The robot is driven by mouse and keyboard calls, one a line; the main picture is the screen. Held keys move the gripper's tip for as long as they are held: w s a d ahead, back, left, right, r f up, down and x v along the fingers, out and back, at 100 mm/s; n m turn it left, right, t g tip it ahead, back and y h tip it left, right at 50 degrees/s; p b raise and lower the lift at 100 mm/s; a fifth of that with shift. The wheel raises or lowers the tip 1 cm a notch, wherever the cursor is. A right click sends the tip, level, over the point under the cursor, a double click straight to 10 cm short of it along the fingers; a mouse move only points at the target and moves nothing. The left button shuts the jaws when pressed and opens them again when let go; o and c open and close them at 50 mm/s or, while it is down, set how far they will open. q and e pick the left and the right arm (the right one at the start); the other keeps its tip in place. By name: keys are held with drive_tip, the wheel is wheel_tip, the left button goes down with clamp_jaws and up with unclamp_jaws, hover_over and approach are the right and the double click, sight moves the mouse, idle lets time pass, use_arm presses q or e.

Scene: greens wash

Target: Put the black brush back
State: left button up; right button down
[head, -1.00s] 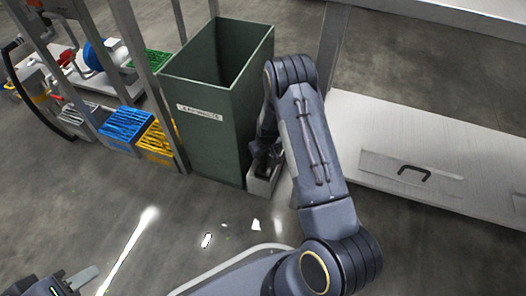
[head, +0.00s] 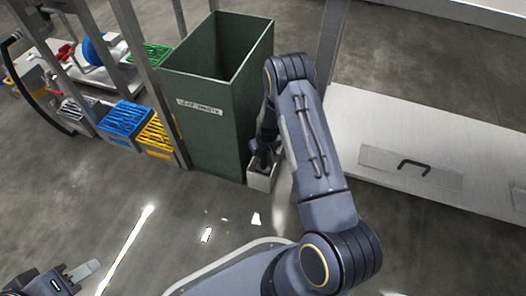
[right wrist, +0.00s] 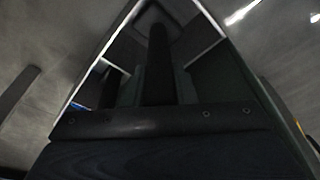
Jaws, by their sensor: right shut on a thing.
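My right gripper (head: 261,150) is low beside the green bin, at the mouth of a small pale holder (head: 262,181) on the floor. It is shut on a dark thing, which I take to be the black brush; in the head view the arm and gripper mostly hide it. In the right wrist view a black upright shaft (right wrist: 158,70) stands between pale rim edges; the picture is too dark to tell how deep the brush sits. My left gripper (head: 78,277) is at the lower left, away from everything, with one pale finger showing clearly.
The tall green bin (head: 205,130) stands directly against the holder's left. A rack with blue (head: 122,118) and yellow (head: 158,134) crates is at the left. Pale scraps (head: 207,235) lie on open floor in front.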

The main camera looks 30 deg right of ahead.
drive_tip(key=shift+f, duration=0.4)
drive_tip(key=c, duration=1.1)
unclamp_jaws()
drive_tip(key=r+p, duration=0.1)
drive_tip(key=r, duration=0.1)
drive_tip(key=s+r+p, duration=0.1)
drive_tip(key=r, duration=0.2)
drive_tip(key=r+p, duration=0.2)
drive_tip(key=shift+s+r, duration=0.25)
drive_tip(key=shift+r, duration=0.1)
drive_tip(key=shift+f, duration=0.1)
